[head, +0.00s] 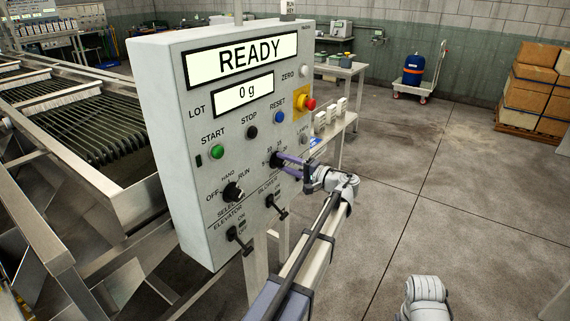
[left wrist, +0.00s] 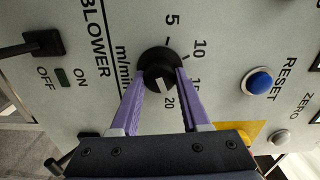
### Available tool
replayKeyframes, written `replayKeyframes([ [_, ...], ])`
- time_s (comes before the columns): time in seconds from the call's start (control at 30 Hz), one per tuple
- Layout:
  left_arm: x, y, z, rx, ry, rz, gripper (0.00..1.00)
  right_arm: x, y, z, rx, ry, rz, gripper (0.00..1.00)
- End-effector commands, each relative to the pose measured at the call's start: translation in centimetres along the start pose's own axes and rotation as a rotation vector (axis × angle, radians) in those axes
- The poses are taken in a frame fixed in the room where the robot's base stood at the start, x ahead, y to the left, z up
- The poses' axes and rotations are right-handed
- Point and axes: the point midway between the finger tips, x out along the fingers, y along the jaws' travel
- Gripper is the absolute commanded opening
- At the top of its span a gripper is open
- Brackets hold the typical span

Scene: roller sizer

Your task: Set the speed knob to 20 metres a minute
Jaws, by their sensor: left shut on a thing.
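The speed knob (left wrist: 158,66) is a round black knob on the grey control panel, with a scale marked 5, 10, 15 and 20 and the letters m/min beside it. Its white pointer mark (left wrist: 165,85) lies on the side near the 20; I cannot tell whether it lines up exactly. My left gripper (left wrist: 160,84) has its purple fingers shut on the knob, one on each side. In the head view the left gripper (head: 280,160) reaches the knob from the right, and the fingers partly hide the knob and scale. My right gripper is not in view.
The control panel (head: 160,110) reads READY and 0 g. Near the knob are the blue RESET button (head: 279,117), the red emergency stop (head: 310,103), the black selector (head: 233,192) and the BLOWER (head: 277,206) and ELEVATOR (head: 240,241) switches. Open floor lies right.

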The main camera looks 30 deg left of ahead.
Motion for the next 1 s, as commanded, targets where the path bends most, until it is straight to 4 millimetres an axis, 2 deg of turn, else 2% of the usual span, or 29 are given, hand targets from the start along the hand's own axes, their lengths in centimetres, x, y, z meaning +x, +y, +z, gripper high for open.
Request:
replayKeyframes([
  [0.3, -0.05, 0.09, 0.01, 0.085, 0.0, 0.002, 0.0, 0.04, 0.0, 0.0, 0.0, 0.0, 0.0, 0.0],
  [0.77, -0.06, 0.09, 0.01, 0.097, 0.0, 0.002, 0.0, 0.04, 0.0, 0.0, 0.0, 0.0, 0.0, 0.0],
  [0.8, -0.06, 0.09, 0.01, 0.097, 0.0, 0.002, 0.47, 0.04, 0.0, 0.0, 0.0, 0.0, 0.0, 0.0],
  [1.0, -0.04, 0.07, 0.0, 0.096, 0.0, 0.001, 0.69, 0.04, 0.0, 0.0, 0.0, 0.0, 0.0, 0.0],
])
